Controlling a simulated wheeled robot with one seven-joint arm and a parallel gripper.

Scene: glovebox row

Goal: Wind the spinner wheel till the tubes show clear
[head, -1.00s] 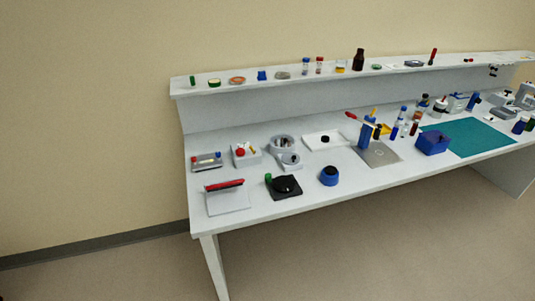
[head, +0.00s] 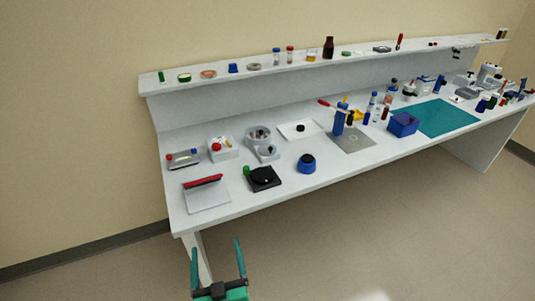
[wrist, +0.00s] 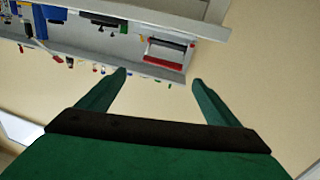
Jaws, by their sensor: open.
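A grey round device (head: 258,133) with a smaller round part (head: 267,153) at its front stands on the left half of the bench; it looks like the spinner, but tubes in it are too small to make out. In front of it is a black disc (head: 262,175) on a dark square base with a green knob (head: 246,170). My gripper (head: 216,247) is open and empty, low in front of the bench's left front corner, apart from all of these. In the wrist view my gripper (wrist: 158,78) shows two spread green fingers with nothing between them.
A red-barred plate device (head: 207,197) stands at the bench's left front, with a red-knobbed white box (head: 222,149) behind it. A blue round pot (head: 306,163) stands right of the black disc. The raised shelf (head: 200,84) carries small items. Floor before the bench is clear.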

